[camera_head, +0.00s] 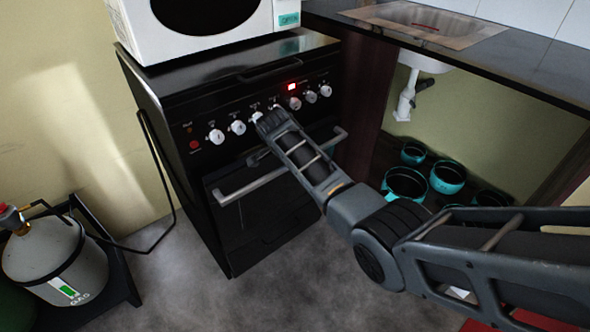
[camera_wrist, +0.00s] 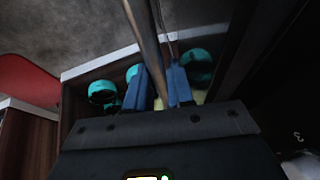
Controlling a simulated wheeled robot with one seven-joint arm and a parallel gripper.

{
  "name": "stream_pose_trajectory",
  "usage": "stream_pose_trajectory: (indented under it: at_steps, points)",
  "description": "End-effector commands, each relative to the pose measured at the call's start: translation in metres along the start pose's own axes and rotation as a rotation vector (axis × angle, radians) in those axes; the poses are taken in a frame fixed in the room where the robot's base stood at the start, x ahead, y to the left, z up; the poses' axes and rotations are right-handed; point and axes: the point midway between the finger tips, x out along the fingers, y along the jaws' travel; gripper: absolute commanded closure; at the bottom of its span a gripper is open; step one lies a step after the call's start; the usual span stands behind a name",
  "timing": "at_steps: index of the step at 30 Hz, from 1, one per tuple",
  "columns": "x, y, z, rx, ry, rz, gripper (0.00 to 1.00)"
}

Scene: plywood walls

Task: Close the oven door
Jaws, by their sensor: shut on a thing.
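The black oven (camera_head: 260,215) stands in the middle of the head view, with a row of white knobs on its front panel. Its door carries a long silver handle (camera_head: 245,187), which runs across the front below the knobs. The door looks at most slightly tilted out; I cannot tell the exact gap. My gripper (camera_head: 258,157) is at the middle of the handle, its fingers partly hidden by my arm. In the wrist view, the blue fingers of my gripper (camera_wrist: 158,88) are on both sides of the metal handle bar (camera_wrist: 146,42), shut on it.
A white microwave (camera_head: 185,28) sits on the oven. A gas cylinder (camera_head: 45,262) with a hose stands on the left. Several teal pots (camera_head: 447,177) are under the sink counter (camera_head: 520,60) on the right. The grey floor in front of the oven is clear.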

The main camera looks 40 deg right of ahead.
Motion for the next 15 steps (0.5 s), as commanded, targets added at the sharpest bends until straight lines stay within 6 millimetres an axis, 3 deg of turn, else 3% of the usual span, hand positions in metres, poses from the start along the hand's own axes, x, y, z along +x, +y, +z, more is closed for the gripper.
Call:
stream_pose_trajectory:
  at_steps: [13,14,15]
  points:
    - [0.0016,-0.001,0.0015,-0.001,-0.002,0.0,1.0]
    - [0.0016,-0.001,0.0015,-0.001,-0.002,0.0,0.76]
    - [0.0017,-0.0009,0.0015,-0.001,-0.002,0.0,0.72]
